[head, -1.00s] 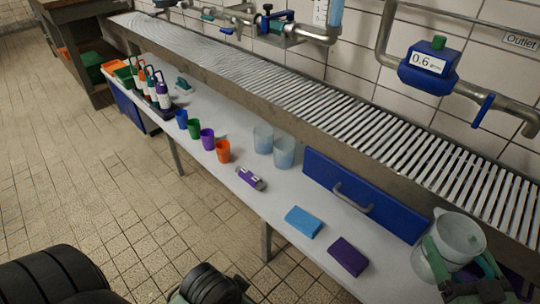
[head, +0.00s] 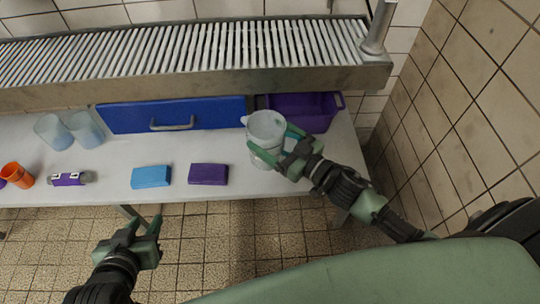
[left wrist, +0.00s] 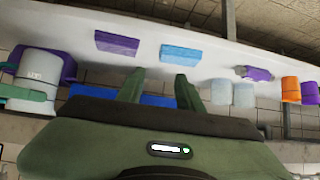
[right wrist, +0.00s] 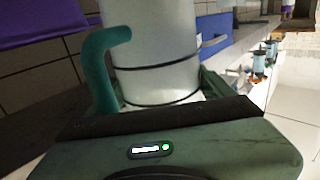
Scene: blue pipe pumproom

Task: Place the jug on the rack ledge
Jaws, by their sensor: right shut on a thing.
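The jug (head: 266,128) is a pale translucent cup with a small spout, upright at the right part of the white bench. My right gripper (head: 277,146) is shut around the jug's body from the right. The right wrist view shows the jug (right wrist: 155,50) close up between the fingers, with two dark bands around it. I cannot tell whether its base touches the bench. The rack ledge (head: 180,58) is a slatted steel shelf along the wall, above and behind the bench. My left gripper (head: 143,228) is open and empty in front of the bench; its fingers are apart in the left wrist view (left wrist: 158,88).
A blue panel with a handle (head: 215,112) and a purple bin (head: 313,118) stand behind the jug. A blue block (head: 151,177) and purple block (head: 208,174) lie left of it. A steel pipe (head: 379,28) rises at the rack's right end, near the tiled wall.

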